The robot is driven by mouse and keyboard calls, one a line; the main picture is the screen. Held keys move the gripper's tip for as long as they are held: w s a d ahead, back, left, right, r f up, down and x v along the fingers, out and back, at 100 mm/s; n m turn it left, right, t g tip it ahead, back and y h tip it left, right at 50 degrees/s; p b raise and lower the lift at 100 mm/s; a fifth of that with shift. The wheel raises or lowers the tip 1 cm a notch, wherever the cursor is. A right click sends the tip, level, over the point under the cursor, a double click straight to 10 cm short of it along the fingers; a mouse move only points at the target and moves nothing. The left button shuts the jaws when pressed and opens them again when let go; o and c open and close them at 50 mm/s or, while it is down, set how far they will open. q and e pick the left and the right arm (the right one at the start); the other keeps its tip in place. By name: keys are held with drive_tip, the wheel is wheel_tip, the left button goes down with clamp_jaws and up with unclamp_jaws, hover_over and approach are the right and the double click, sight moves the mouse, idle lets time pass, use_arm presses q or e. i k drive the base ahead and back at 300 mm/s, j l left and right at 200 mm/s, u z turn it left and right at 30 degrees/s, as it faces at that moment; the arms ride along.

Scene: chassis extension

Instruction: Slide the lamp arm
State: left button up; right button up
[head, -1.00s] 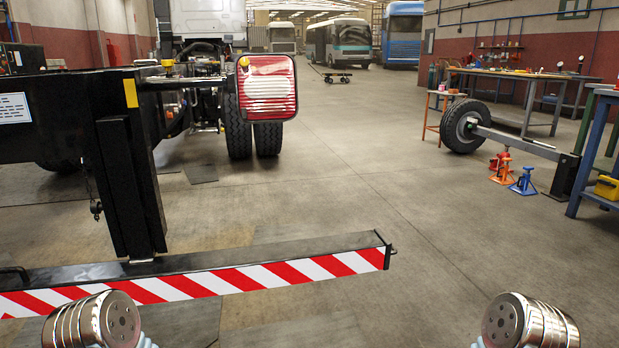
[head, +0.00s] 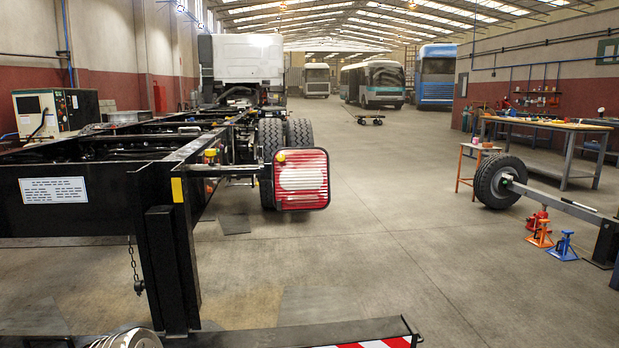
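The lamp arm (head: 235,170) is a dark bar that sticks out to the right from the rear of the black truck chassis (head: 90,215). At its end is a square red and white lamp (head: 301,179) with a small yellow knob at its upper left. A yellow mark (head: 177,190) is on the chassis end beside the arm. A rounded silver part of my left arm shows at the bottom edge, well below the lamp arm. Neither gripper's fingers are in view, and nothing of mine touches the lamp or its arm.
A low bumper bar with red and white stripes (head: 372,343) crosses the bottom, in front of the chassis. A wheel on an axle (head: 497,181), red, orange and blue jack stands (head: 563,246) and a workbench (head: 548,126) are at the right. The floor between is clear.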

sight(240, 169)
drive_tip(key=i+l+u, duration=0.4)
drive_tip(key=l+u, duration=0.2)
drive_tip(key=l, duration=0.25)
drive_tip(key=i+l+u, duration=0.15)
drive_tip(key=l+u, duration=0.15)
drive_tip(key=l, duration=0.2)
drive_tip(key=l+u, duration=0.25)
drive_tip(key=l, duration=0.3)
drive_tip(key=i+l+u, duration=0.1)
drive_tip(key=l+u, duration=0.2)
drive_tip(key=l, duration=0.25)
